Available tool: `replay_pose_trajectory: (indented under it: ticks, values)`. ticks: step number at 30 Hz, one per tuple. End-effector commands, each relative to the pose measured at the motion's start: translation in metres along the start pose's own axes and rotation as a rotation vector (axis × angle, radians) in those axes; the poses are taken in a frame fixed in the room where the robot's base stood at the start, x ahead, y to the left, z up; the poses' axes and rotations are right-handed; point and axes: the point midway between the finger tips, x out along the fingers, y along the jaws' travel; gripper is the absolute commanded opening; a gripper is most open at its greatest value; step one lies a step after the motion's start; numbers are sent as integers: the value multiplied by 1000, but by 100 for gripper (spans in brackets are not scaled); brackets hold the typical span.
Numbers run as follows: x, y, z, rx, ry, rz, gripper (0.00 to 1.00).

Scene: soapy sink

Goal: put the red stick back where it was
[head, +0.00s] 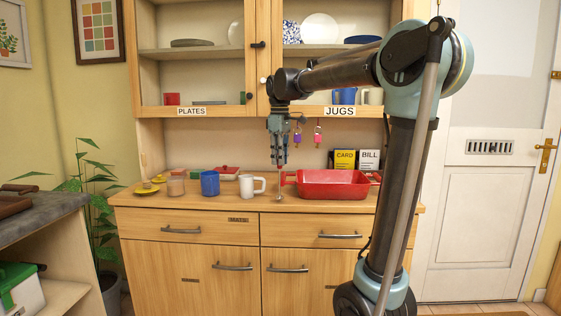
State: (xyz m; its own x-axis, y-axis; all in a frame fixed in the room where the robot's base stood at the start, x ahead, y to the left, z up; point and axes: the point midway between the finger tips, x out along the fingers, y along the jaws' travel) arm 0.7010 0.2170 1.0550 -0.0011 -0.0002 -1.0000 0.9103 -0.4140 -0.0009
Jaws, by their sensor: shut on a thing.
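My gripper (278,162) points straight down above the front middle of the wooden sideboard top. It is shut on a thin, stick-like thing (279,185), which hangs upright below the fingertips. Its lower end looks greyish and rounded, close to the sideboard top; I cannot tell whether it touches. I see no other clear red stick in the head view.
A white mug (252,187) stands just left of the held thing, with a blue mug (210,183) beyond it. A red baking dish (334,184) stands close on the right. Keys (318,134) hang behind, below the cupboard (206,125). Yellow and white boxes (345,161) stand behind the dish.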

Motion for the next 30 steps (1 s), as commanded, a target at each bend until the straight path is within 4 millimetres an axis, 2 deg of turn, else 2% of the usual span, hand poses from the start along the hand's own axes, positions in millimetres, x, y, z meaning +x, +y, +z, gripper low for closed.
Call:
replay_pose_trajectory:
  ticks: [8, 17, 21, 30]
  values:
    - [0, 13, -5, 0, 0, 0, 0]
    - [2, 47, -20, 0, 0, 0, 0]
    - [15, 45, -18, -1, 0, 0, 0]
    - [16, 45, -19, -1, 0, 0, 0]
